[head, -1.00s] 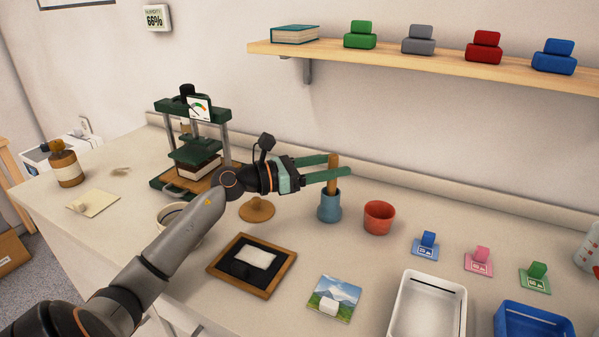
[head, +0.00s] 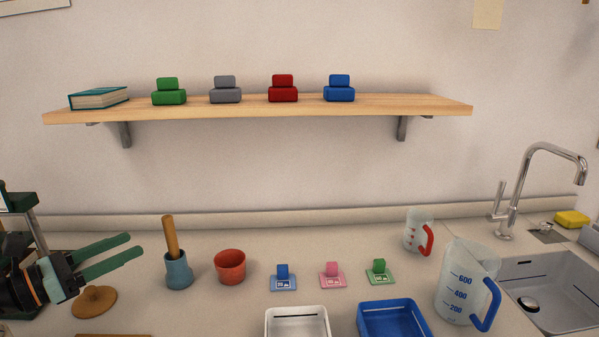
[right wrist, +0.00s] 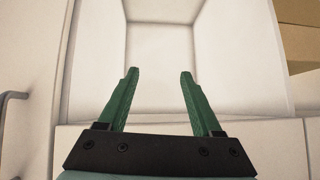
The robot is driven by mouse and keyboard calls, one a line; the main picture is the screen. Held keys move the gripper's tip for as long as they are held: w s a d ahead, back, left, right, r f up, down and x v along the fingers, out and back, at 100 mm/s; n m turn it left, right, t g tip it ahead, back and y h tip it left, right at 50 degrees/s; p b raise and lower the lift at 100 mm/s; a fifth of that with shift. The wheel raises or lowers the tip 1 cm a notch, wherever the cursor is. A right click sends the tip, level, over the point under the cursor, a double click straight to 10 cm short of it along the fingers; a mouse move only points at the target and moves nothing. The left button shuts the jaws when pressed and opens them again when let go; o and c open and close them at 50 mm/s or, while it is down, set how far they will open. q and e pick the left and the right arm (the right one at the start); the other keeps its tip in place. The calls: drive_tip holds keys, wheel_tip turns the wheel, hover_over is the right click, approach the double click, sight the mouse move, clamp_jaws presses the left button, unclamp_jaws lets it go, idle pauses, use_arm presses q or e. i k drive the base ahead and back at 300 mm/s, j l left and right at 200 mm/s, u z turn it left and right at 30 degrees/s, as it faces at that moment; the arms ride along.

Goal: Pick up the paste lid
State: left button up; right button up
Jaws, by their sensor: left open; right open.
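A round brown lid with a knob (head: 94,301), which looks like the paste lid, lies on the counter at the lower left of the head view. My left gripper (head: 134,245) is open and empty, held above the counter with its green fingers pointing right; in the picture they show just above the lid, not touching it. The paste pot is not in the head view now. My right gripper (right wrist: 159,74) is open and empty in the right wrist view, in front of a white box-like recess (right wrist: 162,45).
A blue-grey cup with a wooden stick (head: 178,271) and a red-orange pot (head: 230,267) stand right of the left gripper. Further right are small tagged cards, a white tray (head: 270,326), a blue tray (head: 364,324), measuring jugs (head: 462,280) and a sink (head: 560,285). A shelf (head: 250,108) hangs above.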

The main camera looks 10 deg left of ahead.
sight(95, 301)
drive_tip(key=k+l, duration=0.15)
drive_tip(key=k, duration=0.35)
drive_tip(key=k+l, duration=0.2)
drive_tip(key=k, duration=0.25)
